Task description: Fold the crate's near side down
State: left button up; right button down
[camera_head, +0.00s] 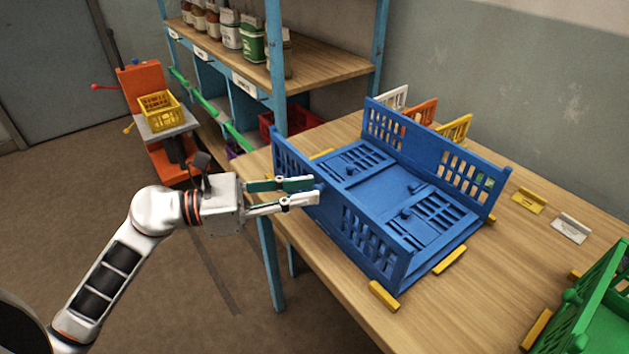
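The blue crate (385,188) sits on the wooden table. Its near side (368,238) stands upright along the table's left-front edge, and its far side (440,152) stands upright opposite. Two latticed end panels (443,212) lie flat inside, between these sides. My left gripper (317,191) reaches in from the left, with its fingers pointing right at the middle of the near side's top edge. Its two fingers are apart with a gap between them. I cannot tell whether they touch the wall. My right gripper is not in view.
Yellow blocks (384,295) lie around the crate. A green crate (590,310) stands at the lower right. Small white, orange and yellow crates (455,128) stand behind. Yellow and white label holders (570,228) are at right. A blue-framed shelf (275,60) rises behind left.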

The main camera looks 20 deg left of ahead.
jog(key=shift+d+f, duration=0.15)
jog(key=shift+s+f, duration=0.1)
